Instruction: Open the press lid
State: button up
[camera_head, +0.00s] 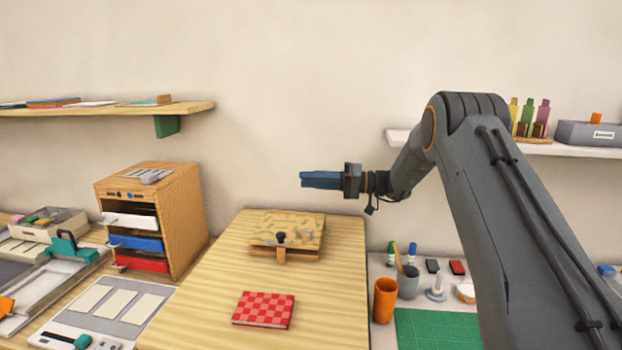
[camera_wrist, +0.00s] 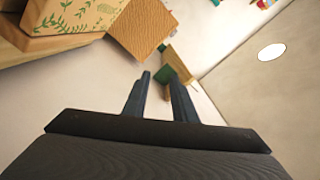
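The press (camera_head: 262,253) is a light wooden block with a leaf-patterned lid (camera_head: 290,228), on the raised wooden table. The lid lies down over the base and looks closed. A dark knob (camera_head: 281,238) and a small wooden tab (camera_head: 282,255) are at its front middle. My gripper (camera_head: 303,180) is in the air above and behind the lid, pointing left, apart from it. In the wrist view my gripper (camera_wrist: 159,76) has its two fingers apart with nothing between them. Part of the leaf-patterned lid (camera_wrist: 85,14) shows at the upper left there.
A red checkered booklet (camera_head: 264,309) lies on the table (camera_head: 208,300) in front of the press. A wooden drawer cabinet (camera_head: 180,210) stands to the left. Cups (camera_head: 385,300) and a green mat (camera_head: 436,328) are lower right. Wall shelves (camera_head: 100,109) are above.

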jog(key=shift+a, duration=0.15)
grip_shut()
jog(key=c, duration=0.5)
grip_release()
dwell(0.5)
jog(key=o, duration=0.5)
jog(key=s+d+b, duration=0.1)
jog(key=d+b, duration=0.1)
jog(key=d, duration=0.5)
jog(key=shift+s+d+b, duration=0.2)
jog(key=shift+d+b, duration=0.15)
